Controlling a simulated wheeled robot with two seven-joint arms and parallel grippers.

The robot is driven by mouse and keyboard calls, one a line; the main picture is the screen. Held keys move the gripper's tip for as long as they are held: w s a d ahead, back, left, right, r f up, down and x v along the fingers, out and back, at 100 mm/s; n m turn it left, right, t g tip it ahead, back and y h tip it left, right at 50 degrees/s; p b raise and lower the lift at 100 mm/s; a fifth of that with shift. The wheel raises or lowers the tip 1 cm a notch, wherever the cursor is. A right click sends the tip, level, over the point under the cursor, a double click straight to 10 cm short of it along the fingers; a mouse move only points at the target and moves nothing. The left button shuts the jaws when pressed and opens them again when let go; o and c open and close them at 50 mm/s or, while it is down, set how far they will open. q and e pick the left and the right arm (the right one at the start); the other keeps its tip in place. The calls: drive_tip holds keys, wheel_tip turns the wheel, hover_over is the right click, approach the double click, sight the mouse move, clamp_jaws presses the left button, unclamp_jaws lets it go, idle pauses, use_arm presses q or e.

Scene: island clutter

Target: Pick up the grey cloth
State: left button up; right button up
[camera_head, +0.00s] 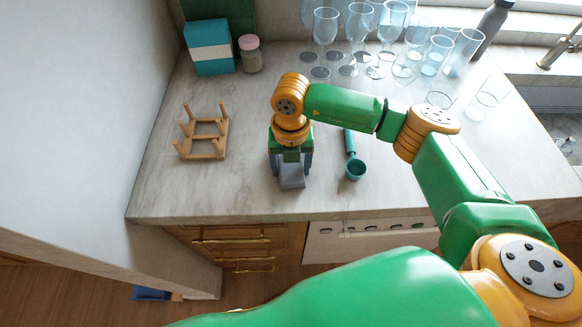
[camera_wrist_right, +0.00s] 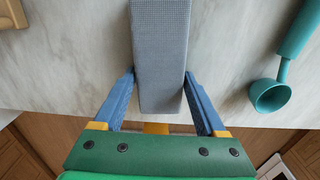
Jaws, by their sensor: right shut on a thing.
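The grey cloth (camera_head: 292,181) is a folded, box-like block with a fine woven texture. It is near the front edge of the marble counter in the head view and fills the upper middle of the right wrist view (camera_wrist_right: 161,45). My right gripper (camera_head: 291,166) points down over the cloth. Its two blue fingers, also seen in the wrist view (camera_wrist_right: 158,78), are shut on the cloth, one on each side. I cannot tell whether the cloth touches the counter. My left gripper is not in view.
A teal scoop (camera_head: 355,168) lies close to the right of the cloth. A wooden rack (camera_head: 205,137) stands to the left. A blue and white box (camera_head: 210,47) and a jar (camera_head: 250,54) are behind. Several glasses (camera_head: 325,27) and a grey bottle (camera_head: 491,24) stand at the back right.

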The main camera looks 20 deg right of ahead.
sight(292, 167)
drive_tip(key=shift+r, duration=0.3)
wheel_tip(292, 167, up, 3)
drive_tip(key=shift+s+f+b, duration=0.1)
drive_tip(key=shift+f+b, duration=0.05)
drive_tip(key=shift+b, duration=0.45)
drive_tip(key=s+r, duration=0.1)
drive_tip(key=s+d+r+b, duration=0.1)
drive_tip(key=r, duration=0.1)
drive_tip(key=s+r, duration=0.1)
drive_tip(key=shift+s+d+r+b, duration=0.15)
drive_tip(key=shift+s+d+b, duration=0.15)
drive_tip(key=shift+b, duration=0.1)
drive_tip(key=s+d+r+b, duration=0.2)
drive_tip(key=s+r, duration=0.3)
drive_tip(key=s, duration=0.4)
drive_tip(key=shift+s+d+r, duration=0.2)
drive_tip(key=shift+d, duration=0.5)
